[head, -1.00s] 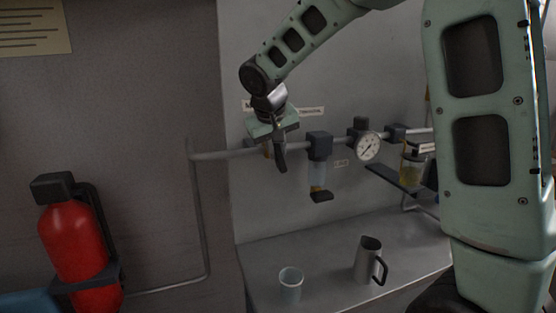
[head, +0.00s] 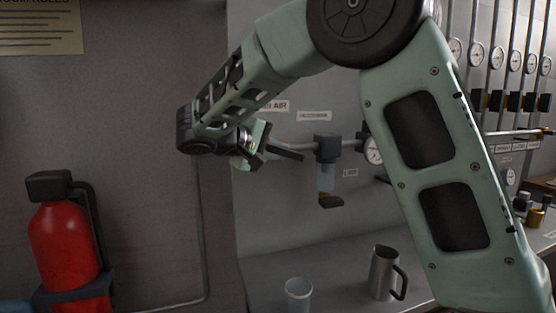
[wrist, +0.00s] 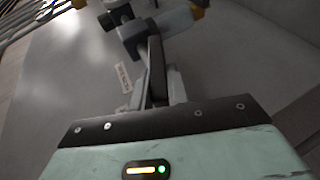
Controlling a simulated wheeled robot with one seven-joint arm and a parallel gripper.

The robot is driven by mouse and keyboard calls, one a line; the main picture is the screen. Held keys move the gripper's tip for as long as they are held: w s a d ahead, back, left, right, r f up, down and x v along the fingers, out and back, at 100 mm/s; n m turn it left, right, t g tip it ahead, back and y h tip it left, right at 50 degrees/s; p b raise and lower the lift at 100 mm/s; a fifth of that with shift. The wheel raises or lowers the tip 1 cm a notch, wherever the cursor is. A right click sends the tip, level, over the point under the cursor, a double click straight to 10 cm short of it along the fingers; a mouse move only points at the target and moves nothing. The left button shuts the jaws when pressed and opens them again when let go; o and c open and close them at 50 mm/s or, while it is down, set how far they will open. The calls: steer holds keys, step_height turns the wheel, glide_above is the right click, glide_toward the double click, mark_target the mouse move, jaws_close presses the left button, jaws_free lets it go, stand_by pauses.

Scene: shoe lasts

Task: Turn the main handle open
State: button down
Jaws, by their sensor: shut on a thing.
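The main handle looks like a dark slim bar (head: 285,152) on the wall pipe, below a partly covled sign ending in "AIR" (head: 275,106). It points right and slightly down, close to the pipe's line. My gripper (head: 265,148) is at its left, reaching in sideways. In the wrist view the dark bar (wrist: 156,68) runs between the grey fingers of my gripper (wrist: 160,92), which is shut on it. The handle's pivot is hidden in the head view by my gripper.
A filter with a clear bowl (head: 326,175) hangs from the pipe (head: 300,145) just right of the handle. A gauge (head: 373,150) is partly behind my arm. A cup (head: 298,291) and a metal jug (head: 384,272) stand on the bench below. A red extinguisher (head: 65,245) is at left.

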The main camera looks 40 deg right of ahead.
steer(key=shift+a+f+n+h+b, duration=0.1)
steer(key=shift+f+n+h+b, duration=0.2)
steer(key=shift+h+b, duration=0.45)
steer(key=shift+f+n+h+b, duration=0.15)
steer(key=shift+n+h+b, duration=0.25)
steer(key=shift+h, duration=0.85)
steer(key=c, duration=1.4)
jaws_free()
steer(key=shift+o, duration=0.2)
steer(key=shift+a, duration=0.1)
steer(key=s+a+b, duration=0.2)
steer(key=a, duration=1.5)
steer(key=shift+f, duration=0.1)
